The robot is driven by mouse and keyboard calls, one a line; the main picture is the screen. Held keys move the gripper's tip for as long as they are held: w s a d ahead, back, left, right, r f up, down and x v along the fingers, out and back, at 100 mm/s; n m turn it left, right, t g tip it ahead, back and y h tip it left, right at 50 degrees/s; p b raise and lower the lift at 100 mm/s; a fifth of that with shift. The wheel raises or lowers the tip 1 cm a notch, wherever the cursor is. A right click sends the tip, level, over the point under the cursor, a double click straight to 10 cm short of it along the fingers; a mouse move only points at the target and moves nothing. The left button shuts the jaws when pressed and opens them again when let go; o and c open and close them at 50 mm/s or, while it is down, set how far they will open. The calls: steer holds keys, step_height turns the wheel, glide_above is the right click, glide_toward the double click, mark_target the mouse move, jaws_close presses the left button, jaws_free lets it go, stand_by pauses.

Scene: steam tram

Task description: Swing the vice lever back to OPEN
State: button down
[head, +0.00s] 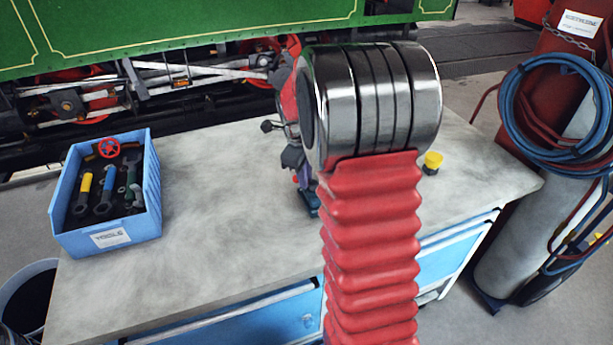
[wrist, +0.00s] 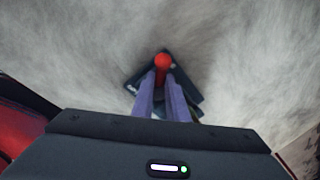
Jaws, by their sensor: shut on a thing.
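The vice (wrist: 140,78) is a dark block on the bench, mostly covered by my gripper in the wrist view. Its lever ends in a round red knob (wrist: 162,61). My gripper (wrist: 162,82) has its two purple fingers on either side of the lever, just below the knob, and is shut on it. In the head view the vice (head: 309,201) shows only as a small dark blue part beside my arm, which hides the rest. The lever's shaft and any OPEN marking cannot be made out.
The grey bench top (head: 220,225) is mostly clear. A blue crate of tools (head: 68,236) stands at its left end. A yellow cup-like thing (head: 432,162) is at the right. A green steam tram (head: 180,25) stands behind; a gas cylinder with hoses (head: 520,235) is at far right.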

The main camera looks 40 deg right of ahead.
steer(key=shift+s+n, duration=0.2)
steer(key=shift+n, duration=0.3)
steer(key=n, duration=0.2)
steer(key=s+n, duration=0.1)
steer(key=n, duration=0.1)
steer(key=shift+a+f+n+t+y, duration=0.1)
steer(key=shift+a+n+t+y, duration=0.1)
steer(key=shift+n+t+y, duration=0.15)
steer(key=n, duration=0.2)
steer(key=s+n+y, duration=0.1)
steer(key=n, duration=0.1)
steer(key=shift+n, duration=0.35)
steer(key=n, duration=0.2)
steer(key=s+n+y, duration=0.1)
steer(key=n, duration=0.1)
steer(key=shift+d+n, duration=0.1)
steer(key=shift+n, duration=0.3)
steer(key=shift+s+d+n+y, duration=0.15)
steer(key=shift+n, duration=0.85)
steer(key=shift+s+d+n+y, duration=0.1)
steer(key=shift+n, duration=0.9)
steer(key=c, duration=1.7)
jaws_free()
steer(key=shift+w, duration=0.15)
steer(key=shift+c, duration=0.2)
